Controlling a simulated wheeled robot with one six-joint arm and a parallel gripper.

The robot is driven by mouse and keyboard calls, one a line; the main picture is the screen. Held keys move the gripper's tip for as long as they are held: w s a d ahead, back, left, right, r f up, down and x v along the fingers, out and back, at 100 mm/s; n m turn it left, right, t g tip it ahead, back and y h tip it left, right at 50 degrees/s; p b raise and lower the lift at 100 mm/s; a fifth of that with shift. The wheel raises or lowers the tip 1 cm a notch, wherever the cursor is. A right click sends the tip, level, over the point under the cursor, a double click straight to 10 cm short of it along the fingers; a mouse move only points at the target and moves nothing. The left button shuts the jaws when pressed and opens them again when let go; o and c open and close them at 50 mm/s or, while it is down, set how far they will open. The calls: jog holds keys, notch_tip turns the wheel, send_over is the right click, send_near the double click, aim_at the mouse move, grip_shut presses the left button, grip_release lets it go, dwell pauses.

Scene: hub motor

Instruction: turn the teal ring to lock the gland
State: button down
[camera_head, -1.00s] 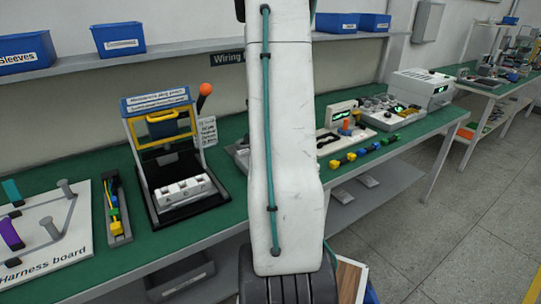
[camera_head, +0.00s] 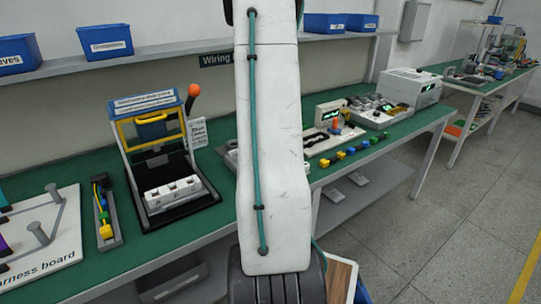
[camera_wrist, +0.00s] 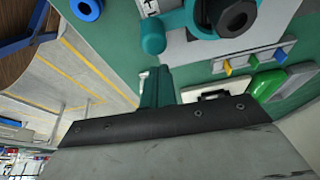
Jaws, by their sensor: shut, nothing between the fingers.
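In the wrist view, the teal ring (camera_wrist: 210,24) is at the top edge, around a black hex gland (camera_wrist: 234,16). It is partly cut off by the frame. A teal lever with a rounded end (camera_wrist: 153,37) sticks out from it to the left. My gripper (camera_wrist: 156,82) is shut and empty, its teal fingers a little below the lever's rounded end in the picture. I cannot tell whether they touch it. In the head view, my white arm covers the middle, and neither the ring nor my gripper can be made out.
A green-topped bench (camera_head: 110,268) runs along the wall, with a yellow-framed press (camera_head: 150,130) left of my arm. Several coloured connectors (camera_head: 350,152) lie on its right part. Wrist view: a blue ring-shaped part (camera_wrist: 88,9) and a green part (camera_wrist: 268,86) sit near my gripper.

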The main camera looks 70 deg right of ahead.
jog(key=r, duration=0.2)
jog(key=s+d+r, duration=0.1)
jog(key=v, duration=0.7)
jog(key=shift+w, duration=0.35)
jog(key=shift+a, duration=0.15)
